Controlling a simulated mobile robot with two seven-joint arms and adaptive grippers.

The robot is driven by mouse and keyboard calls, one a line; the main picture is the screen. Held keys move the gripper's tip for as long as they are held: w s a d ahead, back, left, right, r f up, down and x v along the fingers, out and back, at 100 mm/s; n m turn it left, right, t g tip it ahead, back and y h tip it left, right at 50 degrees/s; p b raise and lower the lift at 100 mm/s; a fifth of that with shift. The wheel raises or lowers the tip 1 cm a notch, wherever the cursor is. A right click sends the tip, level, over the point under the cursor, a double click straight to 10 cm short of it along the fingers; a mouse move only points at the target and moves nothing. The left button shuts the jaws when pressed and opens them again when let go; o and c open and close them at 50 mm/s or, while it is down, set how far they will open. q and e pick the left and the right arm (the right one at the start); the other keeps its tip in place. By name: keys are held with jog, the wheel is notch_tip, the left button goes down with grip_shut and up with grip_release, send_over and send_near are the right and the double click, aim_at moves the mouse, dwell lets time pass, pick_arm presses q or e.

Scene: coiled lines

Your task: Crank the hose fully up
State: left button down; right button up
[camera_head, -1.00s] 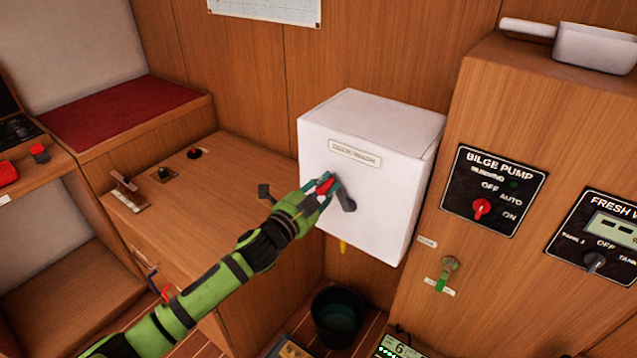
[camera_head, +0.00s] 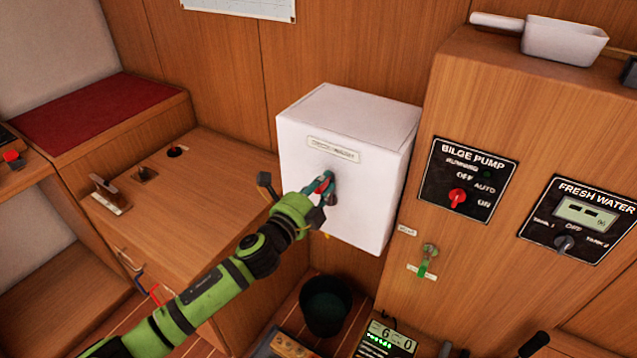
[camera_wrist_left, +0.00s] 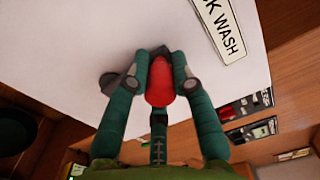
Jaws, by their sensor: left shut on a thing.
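The white box labelled deck wash (camera_head: 345,215) is fixed to the wooden wall. Its dark grey crank (camera_head: 333,199) is on the front face; the crank's red knob (camera_wrist_left: 159,84) shows in the left wrist view. My left gripper (camera_head: 326,184) is shut around the red knob, with one finger on each side. The grey crank arm (camera_wrist_left: 111,83) shows beside the left finger. The hose inside is hidden. My right gripper is not in view.
A dark bucket (camera_head: 326,304) stands on the floor below the box. A wooden locker (camera_head: 220,220) is at the left. A panel with the bilge pump switch (camera_head: 457,198) and a green-handled valve (camera_head: 425,262) is at the right.

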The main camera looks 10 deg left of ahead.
pick_arm(q)
jog(key=shift+d+r, duration=0.1)
jog(key=shift+d, duration=0.1)
jog(key=c, duration=1)
grip_release()
jog(key=shift+d, duration=0.1)
jog(key=shift+c, duration=0.2)
jog(key=shift+s, duration=0.1)
jog(key=shift+s+a, duration=0.15)
jog(key=shift+a, duration=0.1)
jog(key=v, duration=1.1)
jog(key=shift+s, duration=0.35)
